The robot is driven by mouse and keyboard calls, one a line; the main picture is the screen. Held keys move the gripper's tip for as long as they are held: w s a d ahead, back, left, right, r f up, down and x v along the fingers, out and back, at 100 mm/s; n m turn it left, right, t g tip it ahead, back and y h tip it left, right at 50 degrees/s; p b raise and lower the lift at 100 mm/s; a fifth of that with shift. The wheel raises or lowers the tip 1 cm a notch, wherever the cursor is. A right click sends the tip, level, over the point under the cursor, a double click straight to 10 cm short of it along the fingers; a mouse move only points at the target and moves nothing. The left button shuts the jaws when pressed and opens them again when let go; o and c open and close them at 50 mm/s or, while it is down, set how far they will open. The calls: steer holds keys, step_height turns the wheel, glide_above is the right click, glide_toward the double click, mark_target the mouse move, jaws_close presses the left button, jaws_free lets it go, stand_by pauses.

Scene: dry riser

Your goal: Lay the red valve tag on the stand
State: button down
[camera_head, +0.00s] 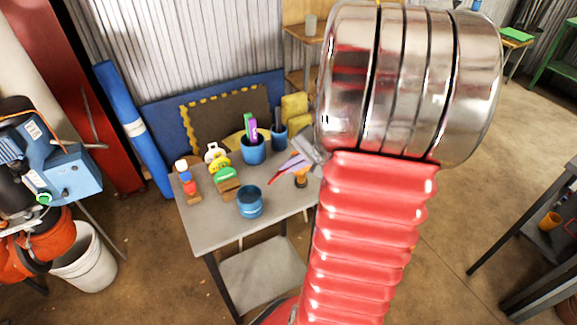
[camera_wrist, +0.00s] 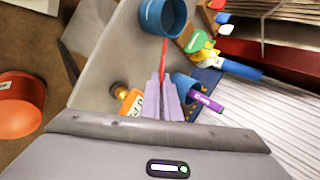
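The red valve tag (camera_wrist: 164,62) shows in the wrist view as a thin red strip, seen nearly edge-on between my fingertips. In the head view it shows as a red sliver (camera_head: 274,178) above the grey table. My gripper (camera_wrist: 162,88) has its pale purple fingers close together on the tag. In the head view my gripper (camera_head: 288,168) is over the table's right part, partly hidden by my arm. One wooden stand (camera_head: 229,191) bears green, yellow and white tags; another (camera_head: 195,196) bears red, blue and white pieces. I cannot tell which stand the task means.
An open blue cup (camera_head: 250,203) stands at the front of the grey table (camera_head: 208,233). Another blue cup (camera_head: 253,152) behind it holds purple and green pieces. An orange piece (camera_wrist: 132,103) is close beside my fingers. A white bucket (camera_head: 88,258) stands left.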

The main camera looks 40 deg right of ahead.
steer(key=shift+f, duration=0.1)
steer(key=shift+f, duration=3.7)
steer(key=c, duration=1.9)
jaws_free()
steer(key=shift+c, duration=0.2)
steer(key=v, duration=0.7)
